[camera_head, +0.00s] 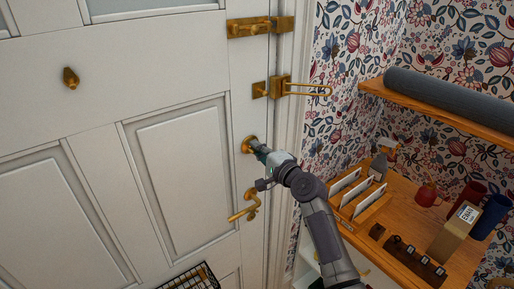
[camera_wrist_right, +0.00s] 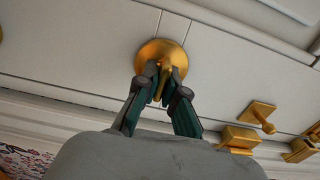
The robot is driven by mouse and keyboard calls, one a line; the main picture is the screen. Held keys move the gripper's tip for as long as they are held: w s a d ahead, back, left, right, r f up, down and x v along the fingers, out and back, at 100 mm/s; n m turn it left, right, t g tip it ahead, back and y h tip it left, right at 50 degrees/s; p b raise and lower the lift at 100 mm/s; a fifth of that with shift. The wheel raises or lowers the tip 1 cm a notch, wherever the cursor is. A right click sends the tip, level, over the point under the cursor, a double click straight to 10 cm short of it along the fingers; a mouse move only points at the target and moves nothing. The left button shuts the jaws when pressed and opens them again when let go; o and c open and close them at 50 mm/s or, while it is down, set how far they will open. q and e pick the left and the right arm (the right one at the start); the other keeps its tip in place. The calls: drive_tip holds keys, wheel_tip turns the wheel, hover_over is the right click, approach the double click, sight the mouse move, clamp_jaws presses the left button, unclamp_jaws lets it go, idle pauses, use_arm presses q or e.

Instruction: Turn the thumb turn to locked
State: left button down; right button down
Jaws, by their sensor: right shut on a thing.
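The brass thumb turn (camera_head: 247,145) is on the white door (camera_head: 185,140), above the door handle (camera_head: 245,207). In the right wrist view its round brass plate (camera_wrist_right: 152,54) shows, with the narrow turn piece (camera_wrist_right: 165,75) standing out from it. My right gripper (camera_head: 258,151) reaches it from the right in the head view. In the wrist view the right gripper (camera_wrist_right: 164,80) has its fingers shut on the turn piece, one on each side. The fingers partly cover the turn piece. My left gripper is not in view.
A brass bolt (camera_head: 258,27) and a swing-bar guard (camera_head: 300,90) are on the door's edge above. To the right, a wooden shelf (camera_head: 415,215) holds a letter rack (camera_head: 355,192), mugs and a box. A rolled grey mat (camera_head: 450,102) lies on the upper shelf.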

drive_tip(key=shift+r, duration=0.1)
drive_tip(key=c, duration=1.3)
unclamp_jaws()
drive_tip(key=shift+a, duration=0.1)
drive_tip(key=shift+o, duration=0.2)
drive_tip(key=shift+s, duration=0.15)
drive_tip(key=v, duration=1.2)
